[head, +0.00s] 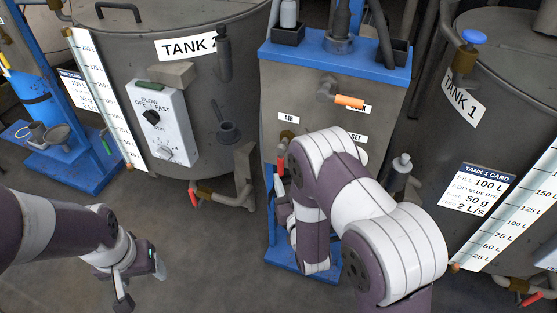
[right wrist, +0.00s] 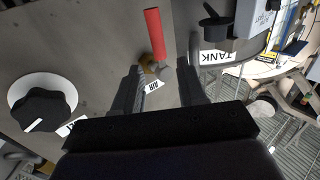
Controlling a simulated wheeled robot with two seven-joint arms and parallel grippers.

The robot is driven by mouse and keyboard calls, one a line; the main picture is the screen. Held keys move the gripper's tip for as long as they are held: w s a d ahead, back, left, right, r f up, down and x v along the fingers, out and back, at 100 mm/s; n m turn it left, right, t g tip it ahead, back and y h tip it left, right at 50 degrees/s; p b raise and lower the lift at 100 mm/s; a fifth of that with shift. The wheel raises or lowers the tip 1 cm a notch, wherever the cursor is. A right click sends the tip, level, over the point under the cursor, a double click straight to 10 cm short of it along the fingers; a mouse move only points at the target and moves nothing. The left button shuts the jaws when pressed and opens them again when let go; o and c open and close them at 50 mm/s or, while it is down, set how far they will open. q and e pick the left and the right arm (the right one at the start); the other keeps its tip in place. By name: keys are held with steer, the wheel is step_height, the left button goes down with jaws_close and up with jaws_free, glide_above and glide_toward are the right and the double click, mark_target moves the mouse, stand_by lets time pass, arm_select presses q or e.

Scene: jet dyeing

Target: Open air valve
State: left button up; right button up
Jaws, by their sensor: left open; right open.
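The air valve has a red lever (head: 280,165) and a brass body (right wrist: 148,62) beside the AIR label (head: 289,118) on the grey cabinet (head: 272,90). My right gripper (right wrist: 162,80) is open and empty, facing the valve, with no clear contact. In the head view my right arm hides most of that gripper and the cabinet's lower front. My left gripper (head: 141,285) is open and empty over the floor at lower left.
An orange-handled valve (head: 350,101) sits higher on the cabinet. A black knob (right wrist: 45,108) on a white disc shows at left in the right wrist view. Tank 2 (head: 110,60) with its control box (head: 160,125) stands left, Tank 1 (head: 500,70) right. Floor is clear at front left.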

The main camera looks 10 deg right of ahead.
mark_target(281, 163)
steer(key=w+b, duration=0.1)
steer(key=w, duration=0.6)
steer(key=shift+w, duration=0.4)
arm_select(q)
steer(key=shift+f, duration=0.55)
arm_select(e)
jaws_close()
